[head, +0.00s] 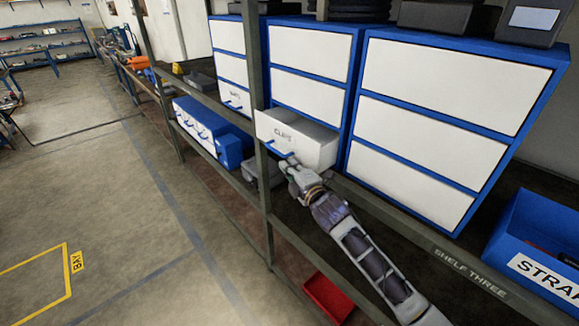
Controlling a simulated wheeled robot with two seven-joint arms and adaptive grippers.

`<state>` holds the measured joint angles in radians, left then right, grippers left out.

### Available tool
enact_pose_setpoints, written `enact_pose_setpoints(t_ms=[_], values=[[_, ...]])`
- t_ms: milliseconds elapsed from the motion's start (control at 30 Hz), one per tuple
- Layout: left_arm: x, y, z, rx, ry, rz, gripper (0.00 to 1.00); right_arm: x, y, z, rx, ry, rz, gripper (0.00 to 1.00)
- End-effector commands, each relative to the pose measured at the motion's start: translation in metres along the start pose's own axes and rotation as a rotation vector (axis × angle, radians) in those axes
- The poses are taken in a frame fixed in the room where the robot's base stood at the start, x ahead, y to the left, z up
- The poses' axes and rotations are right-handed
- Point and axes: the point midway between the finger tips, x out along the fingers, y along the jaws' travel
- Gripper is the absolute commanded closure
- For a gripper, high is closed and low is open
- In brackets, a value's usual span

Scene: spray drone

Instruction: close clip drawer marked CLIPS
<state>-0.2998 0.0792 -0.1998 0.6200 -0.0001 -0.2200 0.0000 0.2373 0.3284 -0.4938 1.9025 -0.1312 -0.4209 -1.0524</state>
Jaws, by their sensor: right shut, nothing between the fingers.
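The drawer marked CLIPS (313,148) is a white drawer with a blue handle (281,153). It stands pulled out from the bottom of a blue-framed cabinet (358,88) with white drawer fronts. My right gripper (287,168) is shut and empty. It is at the lower front of the drawer, close to the handle; I cannot tell whether it touches. My right arm comes in from the lower right. My left gripper is not in view.
A dark shelf post (254,60) stands just left of the drawer. The shelf edge marked SHELF THREE (455,258) runs below. A blue bin marked STRAP (530,240) is at right, and a red bin (328,296) is lower down. The floor at left is open.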

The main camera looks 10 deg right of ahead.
Motion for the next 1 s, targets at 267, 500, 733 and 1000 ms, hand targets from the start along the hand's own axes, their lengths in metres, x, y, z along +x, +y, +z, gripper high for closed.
enact_pose_setpoints(t_ms=[267,500,733,1000], values=[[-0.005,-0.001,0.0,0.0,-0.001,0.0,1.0,0.005,0.001,0.019,-0.003,0.0,0.0,1.0],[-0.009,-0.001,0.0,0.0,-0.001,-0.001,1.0,0.01,0.001,0.04,-0.002,-0.001,0.0,1.0],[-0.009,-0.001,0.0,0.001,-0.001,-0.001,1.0,0.011,0.0,0.043,0.0,0.0,0.0,1.0],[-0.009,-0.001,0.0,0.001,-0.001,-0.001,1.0,0.011,0.0,0.042,0.0,0.0,0.0,1.0]])
